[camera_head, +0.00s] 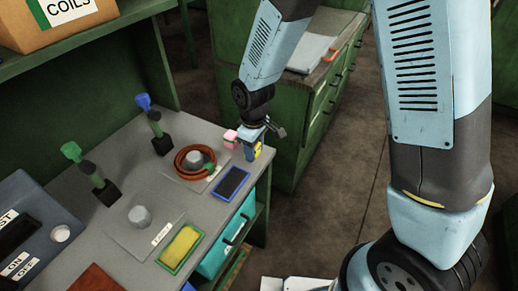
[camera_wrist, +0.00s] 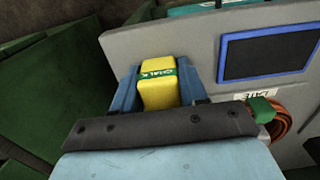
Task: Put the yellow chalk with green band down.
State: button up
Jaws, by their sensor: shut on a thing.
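The yellow chalk (camera_wrist: 157,90) is a block with a green band marked "CHALK". It sits between the blue fingers of my gripper (camera_wrist: 160,92) in the wrist view, and the fingers are shut on it. In the head view my gripper (camera_head: 252,152) is at the right edge of the grey bench (camera_head: 125,150), with a little of the yellow chalk (camera_head: 258,149) showing. I cannot tell the gap between the chalk and the bench. A blue-framed dark tray (camera_head: 232,183) lies near it on the bench, and also shows in the wrist view (camera_wrist: 265,52).
An orange-brown coil (camera_head: 181,168) surrounds a grey post. A pink block (camera_head: 231,138) shows beside my gripper. Green drawers (camera_head: 315,130) stand beyond a floor gap.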

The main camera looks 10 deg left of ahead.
jog(key=shift+s+d+f, duration=0.1)
jog(key=shift+s+f, duration=0.05)
jog(key=shift+f, duration=0.15)
